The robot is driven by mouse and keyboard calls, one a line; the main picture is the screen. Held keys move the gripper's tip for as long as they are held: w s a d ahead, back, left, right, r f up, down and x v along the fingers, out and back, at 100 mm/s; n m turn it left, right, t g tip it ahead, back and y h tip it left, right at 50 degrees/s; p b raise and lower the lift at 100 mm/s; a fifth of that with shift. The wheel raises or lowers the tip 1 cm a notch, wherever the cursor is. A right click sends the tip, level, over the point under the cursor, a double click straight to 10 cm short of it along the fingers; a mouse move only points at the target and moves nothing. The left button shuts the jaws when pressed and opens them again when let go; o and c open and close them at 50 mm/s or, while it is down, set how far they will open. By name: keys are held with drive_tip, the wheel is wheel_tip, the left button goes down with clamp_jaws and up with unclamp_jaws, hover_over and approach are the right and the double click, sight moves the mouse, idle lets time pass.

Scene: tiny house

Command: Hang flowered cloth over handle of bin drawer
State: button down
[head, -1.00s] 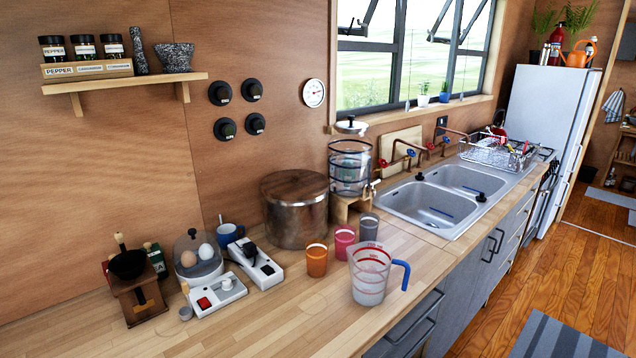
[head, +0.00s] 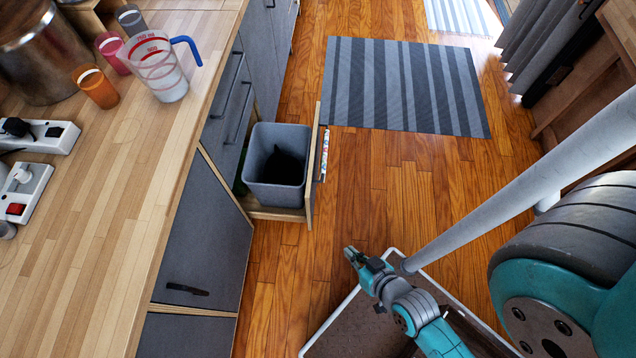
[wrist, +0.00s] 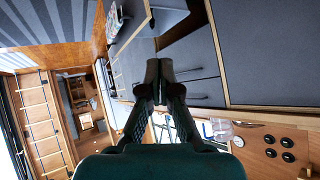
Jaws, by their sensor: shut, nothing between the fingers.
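The bin drawer (head: 311,175) stands pulled out from the counter front in the head view, with a grey bin (head: 277,170) in it. A narrow strip of flowered cloth (head: 324,157) hangs at the outer face of the drawer front. The handle is not clearly seen, so I cannot tell exactly how the cloth lies on it. My gripper (head: 349,252) is over the floor, nearer than the drawer and apart from the cloth. In the wrist view my gripper (wrist: 158,70) has its fingers together and holds nothing.
The wooden counter (head: 130,190) with a measuring jug (head: 160,75) and cups runs along the left. A striped rug (head: 405,85) lies on the floor beyond the drawer. The wooden floor right of the drawer is clear. Grey curtains (head: 550,40) hang at the upper right.

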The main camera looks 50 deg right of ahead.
drive_tip(key=w+d+f+m+g+y, duration=0.1)
drive_tip(key=w+d+f+m+g, duration=0.15)
drive_tip(key=w+f, duration=0.35)
drive_tip(key=w+d+f+m+g+y, duration=0.1)
drive_tip(key=w+d+f+m+y, duration=0.1)
drive_tip(key=w+d+f, duration=0.35)
drive_tip(key=w+d+r+m+y, duration=0.1)
drive_tip(key=w+d+y, duration=0.15)
drive_tip(key=d, duration=0.45)
drive_tip(key=w+d+y, duration=0.2)
drive_tip(key=w+d, duration=0.1)
drive_tip(key=d, duration=0.3)
drive_tip(key=w+a+f, duration=0.6)
drive_tip(key=w, duration=0.2)
drive_tip(key=shift+w+a+f+t, duration=0.2)
drive_tip(key=shift+a+f+t, duration=0.15)
